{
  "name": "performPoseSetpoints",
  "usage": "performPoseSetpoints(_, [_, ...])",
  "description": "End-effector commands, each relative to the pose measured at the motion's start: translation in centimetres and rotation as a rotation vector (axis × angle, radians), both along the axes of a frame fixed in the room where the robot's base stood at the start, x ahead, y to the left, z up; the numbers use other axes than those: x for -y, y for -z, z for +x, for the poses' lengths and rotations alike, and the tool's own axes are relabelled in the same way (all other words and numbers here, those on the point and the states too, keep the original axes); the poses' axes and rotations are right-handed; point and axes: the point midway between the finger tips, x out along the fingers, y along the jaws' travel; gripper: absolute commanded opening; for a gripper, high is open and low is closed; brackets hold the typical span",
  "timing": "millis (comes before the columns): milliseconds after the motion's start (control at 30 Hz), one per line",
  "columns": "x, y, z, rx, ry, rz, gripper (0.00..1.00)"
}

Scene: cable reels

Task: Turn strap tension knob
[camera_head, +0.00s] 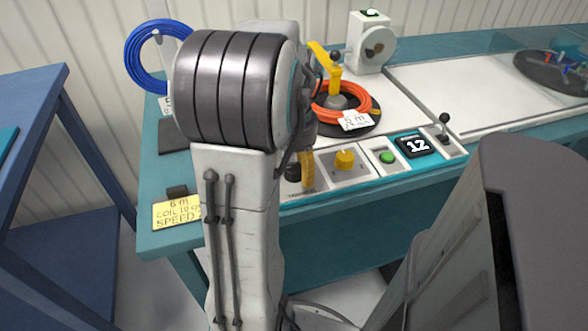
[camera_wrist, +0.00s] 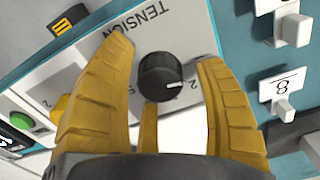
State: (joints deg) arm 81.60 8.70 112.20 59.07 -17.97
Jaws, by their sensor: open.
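The black strap tension knob (camera_wrist: 157,76) sits on a grey panel plate marked TENSION (camera_wrist: 150,25) in the wrist view. A short white mark on its top points to the right in that view. My gripper (camera_wrist: 165,55) has yellow fingers, open on both sides of the knob, with gaps between them and it. A third finger shows below the knob. In the head view the knob (camera_head: 293,172) stands at the left end of the control panel, and a yellow finger of my gripper (camera_head: 307,170) shows beside it. My arm hides part of the panel.
Behind is an orange cable coil (camera_head: 345,100). A blue coil (camera_head: 150,50) hangs at left. A yellow note (camera_head: 176,213) lies on the bench edge.

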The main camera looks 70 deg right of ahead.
Motion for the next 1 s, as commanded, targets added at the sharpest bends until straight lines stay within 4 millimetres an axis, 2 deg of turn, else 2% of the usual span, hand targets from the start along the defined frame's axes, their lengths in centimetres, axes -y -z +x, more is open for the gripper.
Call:
performPoseSetpoints(267, [-0.01, 0.05, 0.00, 0.000, 0.000, 0.000, 0.66])
performPoseSetpoints(900, [-0.02, 0.04, 0.00, 0.000, 0.000, 0.001, 0.09])
performPoseSetpoints(1000, [-0.03, 0.05, 0.00, 0.000, 0.000, 0.001, 0.05])
